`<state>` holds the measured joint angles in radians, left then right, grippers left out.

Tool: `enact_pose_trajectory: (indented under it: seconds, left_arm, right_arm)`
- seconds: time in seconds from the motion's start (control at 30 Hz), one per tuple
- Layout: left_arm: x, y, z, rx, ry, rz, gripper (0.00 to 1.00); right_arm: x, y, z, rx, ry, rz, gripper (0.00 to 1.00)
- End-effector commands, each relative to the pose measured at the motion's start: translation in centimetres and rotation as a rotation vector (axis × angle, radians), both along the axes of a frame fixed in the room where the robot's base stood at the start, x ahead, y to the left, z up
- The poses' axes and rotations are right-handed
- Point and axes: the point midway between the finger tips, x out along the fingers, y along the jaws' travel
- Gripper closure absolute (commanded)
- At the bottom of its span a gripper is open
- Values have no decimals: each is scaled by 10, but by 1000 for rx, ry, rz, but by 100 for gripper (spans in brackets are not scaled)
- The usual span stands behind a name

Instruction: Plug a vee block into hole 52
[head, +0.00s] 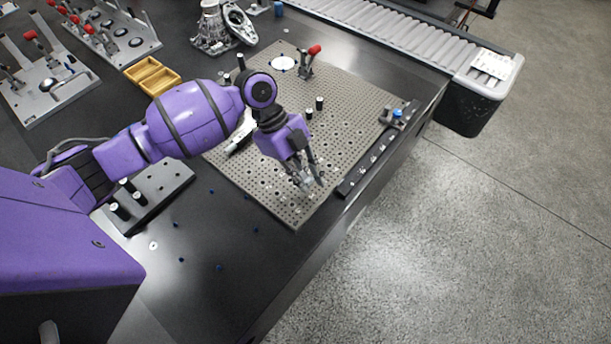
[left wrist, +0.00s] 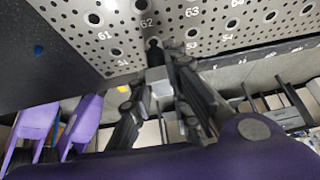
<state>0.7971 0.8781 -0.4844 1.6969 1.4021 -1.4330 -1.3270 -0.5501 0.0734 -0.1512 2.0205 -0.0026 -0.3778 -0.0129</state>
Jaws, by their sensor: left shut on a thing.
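The perforated grid plate (head: 345,105) lies on the dark table, and its numbered holes show in the left wrist view (left wrist: 215,30). My left gripper (head: 308,181) is over the plate's near corner, pointing down. In the left wrist view its fingers (left wrist: 160,100) are shut on a small grey vee block (left wrist: 159,82). A dark pin (left wrist: 154,46) extends from the block toward the plate, between the labels 51 and 53. The label 52 is hidden there. I cannot tell whether the pin is in a hole or just above it. My right gripper is not in view.
A black rail (head: 375,155) with small parts lies along the plate's right edge. Black posts (head: 319,103) and a red-handled clamp (head: 308,60) stand on the plate. A black rack (head: 150,198) and yellow tray (head: 152,76) are left. The table front is mostly clear.

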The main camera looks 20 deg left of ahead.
Motion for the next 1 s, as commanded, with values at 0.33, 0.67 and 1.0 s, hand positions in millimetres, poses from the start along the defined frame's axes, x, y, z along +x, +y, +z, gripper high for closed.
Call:
enact_pose_trajectory:
  seconds: [0.33,0.67,1.0]
  left_arm:
    - [0,0,-7,-1,0,0,100]
    - [0,0,-13,0,0,0,100]
    - [0,0,-17,0,0,0,100]
  right_arm:
    - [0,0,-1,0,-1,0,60]
    - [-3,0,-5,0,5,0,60]
    - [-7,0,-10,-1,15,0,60]
